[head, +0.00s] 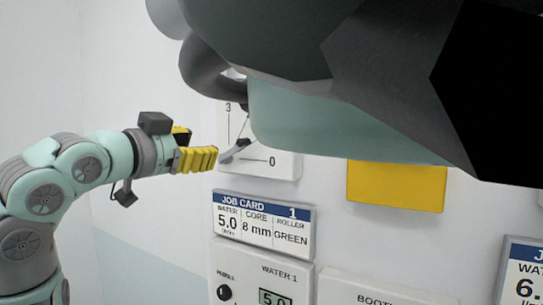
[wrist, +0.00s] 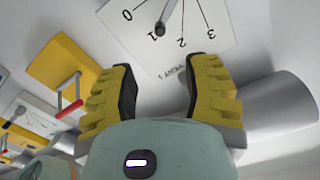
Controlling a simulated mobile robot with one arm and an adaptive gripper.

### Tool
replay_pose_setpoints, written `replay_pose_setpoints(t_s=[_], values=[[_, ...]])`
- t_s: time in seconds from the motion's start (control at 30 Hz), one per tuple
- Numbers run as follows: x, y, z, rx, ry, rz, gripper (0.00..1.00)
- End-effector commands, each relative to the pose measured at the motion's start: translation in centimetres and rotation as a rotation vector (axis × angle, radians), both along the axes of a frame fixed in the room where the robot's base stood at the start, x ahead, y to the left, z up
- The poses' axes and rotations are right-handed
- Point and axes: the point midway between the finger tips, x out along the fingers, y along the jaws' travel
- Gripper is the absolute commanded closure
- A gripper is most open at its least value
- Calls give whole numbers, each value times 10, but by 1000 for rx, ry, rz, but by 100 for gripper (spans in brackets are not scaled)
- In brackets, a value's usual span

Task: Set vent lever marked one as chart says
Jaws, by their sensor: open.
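The vent plate (head: 285,165) is white and wall-mounted, with 3 and 0 readable in the head view. The wrist view shows the plate (wrist: 222,30) rotated, with marks 0 to 3 and upside-down lettering that seems to read VENT 1. Its dark lever (head: 236,148) also shows at the top of the wrist view (wrist: 162,22), its end over mark 1; its pivot is cut off. My gripper (head: 214,158) is open, at the plate's left edge in the head view. In the wrist view its yellow fingers (wrist: 162,67) are apart and empty, short of the lever. I see no chart.
A job card (head: 263,226) reads water 5.0, core 8 mm, roller green. Below it is the Water 1 panel (head: 283,284). A yellow box (head: 395,186) hangs to the right. A grey cylinder (wrist: 282,108) lies close beside the right finger in the wrist view.

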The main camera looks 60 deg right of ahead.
Motion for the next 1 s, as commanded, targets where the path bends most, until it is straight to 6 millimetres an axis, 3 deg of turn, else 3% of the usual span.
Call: replay_pose_setpoints(t_s=[0.7, 1.0], values=[[6, -110, 5, 0, 4, -5, 52], [9, -134, 3, -4, 1, -4, 52]])
